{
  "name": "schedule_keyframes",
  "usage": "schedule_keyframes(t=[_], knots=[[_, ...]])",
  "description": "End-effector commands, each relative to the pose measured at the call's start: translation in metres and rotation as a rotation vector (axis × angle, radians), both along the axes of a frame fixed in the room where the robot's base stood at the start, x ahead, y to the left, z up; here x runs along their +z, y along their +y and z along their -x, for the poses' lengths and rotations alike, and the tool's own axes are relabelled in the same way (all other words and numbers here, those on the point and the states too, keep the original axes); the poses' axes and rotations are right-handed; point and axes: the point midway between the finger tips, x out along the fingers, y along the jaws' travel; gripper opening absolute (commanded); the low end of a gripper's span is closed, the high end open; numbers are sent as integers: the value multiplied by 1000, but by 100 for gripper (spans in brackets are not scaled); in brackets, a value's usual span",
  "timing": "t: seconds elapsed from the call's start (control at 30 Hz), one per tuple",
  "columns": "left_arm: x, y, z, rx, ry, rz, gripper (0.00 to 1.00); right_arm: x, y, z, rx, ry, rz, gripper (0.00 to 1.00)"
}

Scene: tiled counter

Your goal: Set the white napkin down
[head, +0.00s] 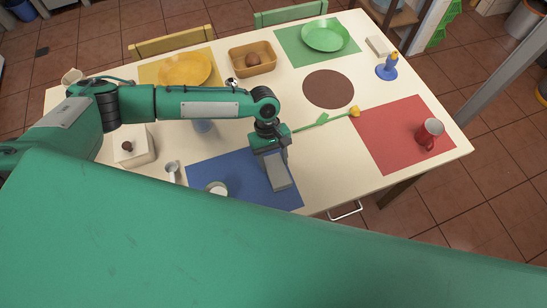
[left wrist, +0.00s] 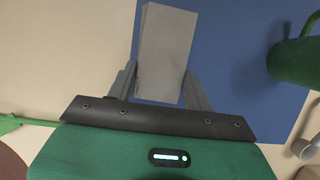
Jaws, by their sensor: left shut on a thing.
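The white napkin, a flat rectangular block that looks grey here, shows in the head view (head: 279,175) over the right part of the blue mat (head: 236,172). In the left wrist view the napkin (left wrist: 166,42) sticks out between the two fingers (left wrist: 163,88), over the edge between the blue mat and the cream tabletop. I cannot tell whether its underside touches the mat. My right gripper is not in view.
A yellow flower (head: 354,111) with a green stem lies right of the gripper. A red mat (head: 385,140) bears a red mug (head: 428,134). A white box (head: 134,148) stands farther left. A brown round mat (head: 328,89) is bare.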

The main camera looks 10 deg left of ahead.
Motion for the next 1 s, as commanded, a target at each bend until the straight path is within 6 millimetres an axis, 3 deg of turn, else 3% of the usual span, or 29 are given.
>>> schedule_keyframes(t=[0.3, 0.33, 0.43, 0.77, 1.0], knots=[[-2, 0, 0, 0, -1, 1, 30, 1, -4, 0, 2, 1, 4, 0], [-3, 0, 0, 0, -1, 1, 54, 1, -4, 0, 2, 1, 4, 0], [-3, 0, 0, 0, -1, 0, 73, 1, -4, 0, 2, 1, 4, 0], [-1, 0, -1, 0, -1, 0, 74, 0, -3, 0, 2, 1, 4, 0], [30, 8, -12, 2, -4, 1, 74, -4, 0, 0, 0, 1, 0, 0]])
